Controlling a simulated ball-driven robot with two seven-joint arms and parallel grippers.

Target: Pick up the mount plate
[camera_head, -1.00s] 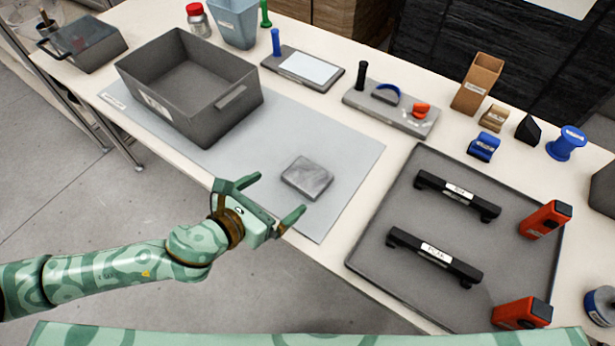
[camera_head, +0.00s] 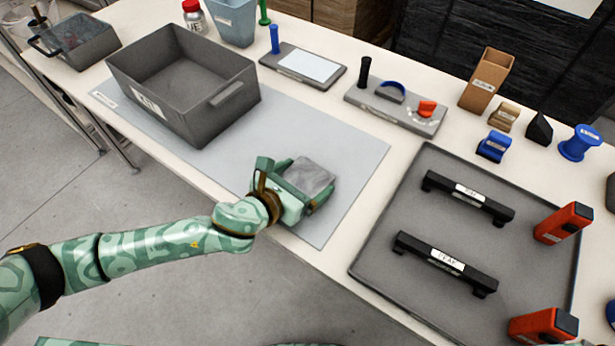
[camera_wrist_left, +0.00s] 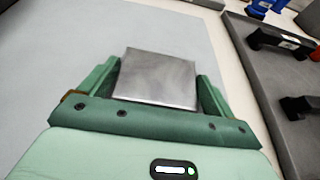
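The mount plate appears to be the grey, metallic square block (camera_head: 312,172) on the pale grey mat (camera_head: 350,175). It also shows in the left wrist view (camera_wrist_left: 157,77), between the two fingers. My left gripper (camera_head: 308,180) is around the plate, one green finger on each side. In the left wrist view the gripper (camera_wrist_left: 160,85) looks open, with the fingers close to the plate's sides and a thin dark gap at the right. My right gripper is not in view.
A grey bin (camera_head: 185,132) stands on the mat at the left. A dark tray (camera_head: 385,265) on the right holds black handles (camera_head: 445,262) and red-orange blocks (camera_head: 563,222). Small fixtures and blue parts line the back. The mat between bin and tray is mostly clear.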

